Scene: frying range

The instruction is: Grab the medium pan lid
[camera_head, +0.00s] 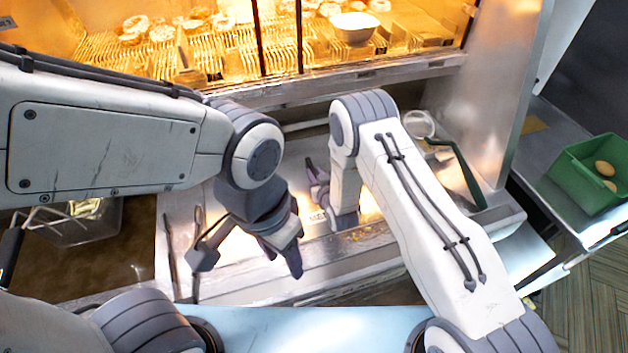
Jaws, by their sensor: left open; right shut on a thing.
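A pale metal plate with a partly readable label beginning "ME" lies in the counter under my arms; I take it to be the medium pan lid (318,216). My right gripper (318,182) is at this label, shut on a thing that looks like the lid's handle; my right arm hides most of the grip. My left gripper (247,262) is open and empty, nearer to me and left of the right gripper, above the metal surface. Its fingers are wide apart. Much of the lid's outline is hidden by both arms.
A lit warming cabinet (200,50) with wire racks of food and a white bowl (353,27) stands behind. A wire fry basket (75,222) is at left over dark oil. A green-handled basket (460,170) is at right. A green crate (590,170) holds eggs at far right.

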